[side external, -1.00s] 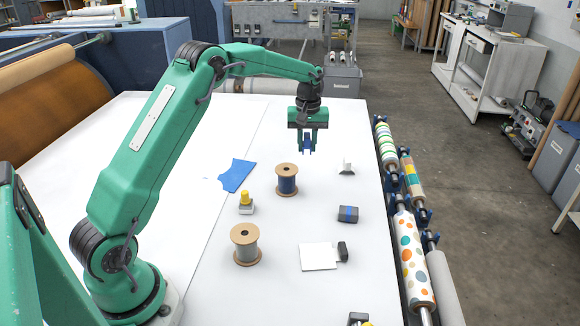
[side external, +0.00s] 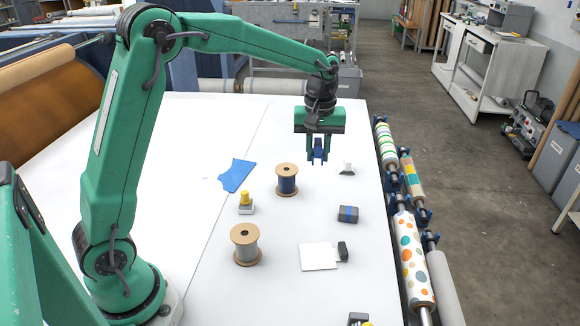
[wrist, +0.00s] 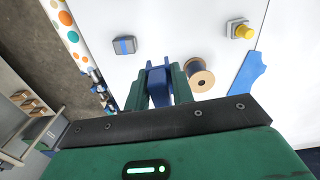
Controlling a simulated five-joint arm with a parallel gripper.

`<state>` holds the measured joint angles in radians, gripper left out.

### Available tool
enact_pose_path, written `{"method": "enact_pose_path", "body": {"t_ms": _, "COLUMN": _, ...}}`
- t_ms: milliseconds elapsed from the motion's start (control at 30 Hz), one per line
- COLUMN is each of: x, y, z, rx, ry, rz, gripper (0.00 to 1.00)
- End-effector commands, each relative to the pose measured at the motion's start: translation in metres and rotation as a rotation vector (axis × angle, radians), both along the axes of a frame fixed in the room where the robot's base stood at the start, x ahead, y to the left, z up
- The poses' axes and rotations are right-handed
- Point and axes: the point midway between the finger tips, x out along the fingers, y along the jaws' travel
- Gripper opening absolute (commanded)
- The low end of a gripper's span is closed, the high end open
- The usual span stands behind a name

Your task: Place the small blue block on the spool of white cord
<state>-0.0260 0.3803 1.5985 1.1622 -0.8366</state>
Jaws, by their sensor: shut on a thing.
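My gripper (side external: 317,160) is shut on the small blue block (side external: 318,154), holding it above the white table. The block also shows between the fingers in the wrist view (wrist: 158,84). The spool of white cord (side external: 246,246) stands upright on the table, nearer the camera and to the left of my gripper, its cord looking pale grey. A spool of blue cord (side external: 287,184) stands between them, left of and below my gripper in the picture; it also shows in the wrist view (wrist: 199,78). The white cord spool is not visible in the wrist view.
A yellow-topped button box (side external: 245,204) and blue cloth piece (side external: 236,175) lie left of the blue spool. A grey block with a blue band (side external: 348,214), a white square sheet (side external: 318,257) and a small white-topped item (side external: 347,168) lie right. Patterned rolls (side external: 412,255) line the table's right edge.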

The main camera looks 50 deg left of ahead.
Motion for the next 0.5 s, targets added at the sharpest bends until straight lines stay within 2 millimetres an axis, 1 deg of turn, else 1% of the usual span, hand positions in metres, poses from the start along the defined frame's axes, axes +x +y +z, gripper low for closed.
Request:
{"method": "enact_pose_path", "body": {"t_ms": 33, "x": -0.01, "y": -0.01, "z": 0.005, "rx": 0.0, "ry": -0.003, "rz": -0.008, "gripper": 0.02}}
{"method": "enact_pose_path", "body": {"t_ms": 200, "x": -0.042, "y": -0.036, "z": 0.016, "rx": -0.001, "ry": -0.002, "rz": -0.017, "gripper": 0.02}}
{"method": "enact_pose_path", "body": {"t_ms": 367, "x": -0.074, "y": -0.058, "z": 0.023, "rx": 0.0, "ry": -0.001, "rz": -0.027, "gripper": 0.02}}
{"method": "enact_pose_path", "body": {"t_ms": 500, "x": -0.104, "y": -0.073, "z": 0.027, "rx": -0.001, "ry": -0.001, "rz": -0.034, "gripper": 0.02}}
